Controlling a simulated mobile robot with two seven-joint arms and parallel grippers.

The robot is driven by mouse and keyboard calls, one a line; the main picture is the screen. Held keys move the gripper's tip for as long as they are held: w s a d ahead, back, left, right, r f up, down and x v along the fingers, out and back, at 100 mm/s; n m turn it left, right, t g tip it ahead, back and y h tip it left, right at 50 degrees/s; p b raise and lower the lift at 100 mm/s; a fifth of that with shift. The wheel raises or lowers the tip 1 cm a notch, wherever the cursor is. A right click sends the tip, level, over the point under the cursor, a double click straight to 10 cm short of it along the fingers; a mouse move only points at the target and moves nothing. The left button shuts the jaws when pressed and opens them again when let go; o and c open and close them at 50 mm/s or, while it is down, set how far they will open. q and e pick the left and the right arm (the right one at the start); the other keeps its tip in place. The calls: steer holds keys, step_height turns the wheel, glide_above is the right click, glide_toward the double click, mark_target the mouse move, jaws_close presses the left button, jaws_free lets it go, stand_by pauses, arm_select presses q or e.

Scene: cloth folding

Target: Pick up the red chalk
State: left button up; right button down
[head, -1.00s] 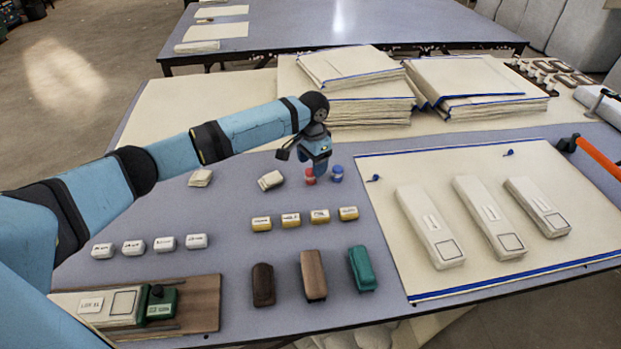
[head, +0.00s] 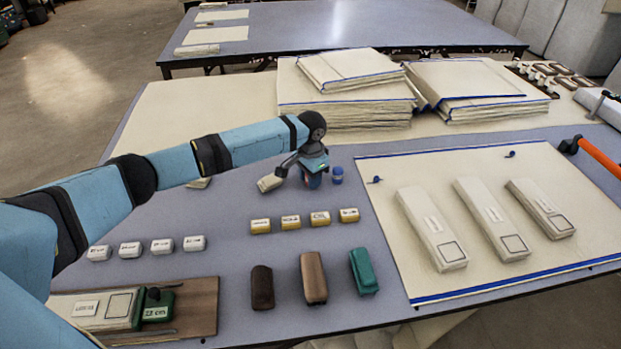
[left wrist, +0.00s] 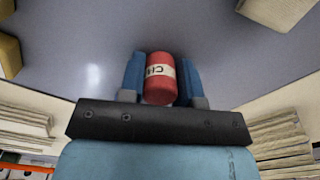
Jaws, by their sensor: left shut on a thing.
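The red chalk (left wrist: 160,80) is a short red cylinder with a pale lettered label, seen in the left wrist view between my two blue fingers. My left gripper (left wrist: 160,68) is shut on it, with one finger against each side. In the head view my left gripper (head: 312,174) is low over the grey table and hides most of the red chalk. The blue chalk (head: 337,176) stands just to its right, apart from it. My right gripper is not in view.
A cream block (head: 269,183) lies close to the left of my gripper. Several yellow-sided labelled blocks (head: 291,222) stand in a row in front. Stacks of cloth (head: 350,100) lie behind. A blue-edged cream sheet (head: 480,170) lies to the right with white labelled blocks (head: 432,228).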

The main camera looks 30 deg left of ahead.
arm_select(q)
step_height(320, 180, up, 20)
steer(key=p, duration=0.4)
steer(key=shift+o, duration=0.3)
stand_by(0.4)
